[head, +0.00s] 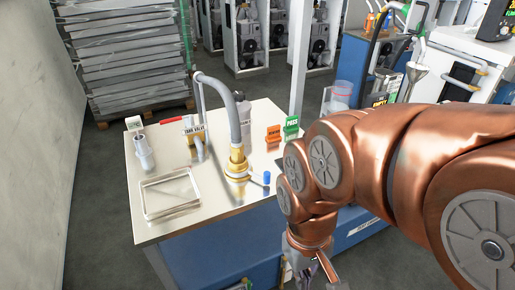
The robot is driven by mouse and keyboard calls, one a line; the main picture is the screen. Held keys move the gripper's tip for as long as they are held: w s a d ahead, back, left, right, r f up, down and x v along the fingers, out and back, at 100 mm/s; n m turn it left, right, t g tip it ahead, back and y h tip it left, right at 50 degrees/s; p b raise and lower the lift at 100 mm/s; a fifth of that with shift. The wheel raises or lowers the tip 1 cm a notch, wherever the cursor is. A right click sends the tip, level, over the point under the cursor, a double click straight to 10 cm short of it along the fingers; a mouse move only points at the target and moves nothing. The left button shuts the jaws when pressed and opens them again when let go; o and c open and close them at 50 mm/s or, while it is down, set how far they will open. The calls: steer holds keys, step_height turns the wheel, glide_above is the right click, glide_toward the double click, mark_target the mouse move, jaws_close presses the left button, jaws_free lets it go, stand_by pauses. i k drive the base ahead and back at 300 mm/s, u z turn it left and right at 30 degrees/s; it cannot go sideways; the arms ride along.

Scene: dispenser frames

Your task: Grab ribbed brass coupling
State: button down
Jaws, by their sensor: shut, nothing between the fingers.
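The brass coupling (237,165) stands upright on the metal-topped bench, at the lower end of a grey hose (232,105) that arches over from behind. Its ribs are too small to make out. My gripper (318,272) is at the bottom edge of the head view, in front of the bench and to the right of the coupling, well apart from it. It is shut and empty, pointing down and partly cut off by the frame.
On the bench (205,225) are a shallow metal tray (170,194), a grey fitting (144,152) at the left, a blue-capped item (266,178) beside the coupling, and orange (273,133) and green (291,124) signs. My copper-coloured arm covers the bench's right side. Stacked sheets (130,55) stand behind.

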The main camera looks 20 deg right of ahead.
mark_target(237, 147)
steer(key=z, duration=2.1)
steer(key=k, duration=1.3)
steer(key=u, duration=1.85)
steer(key=i, duration=1)
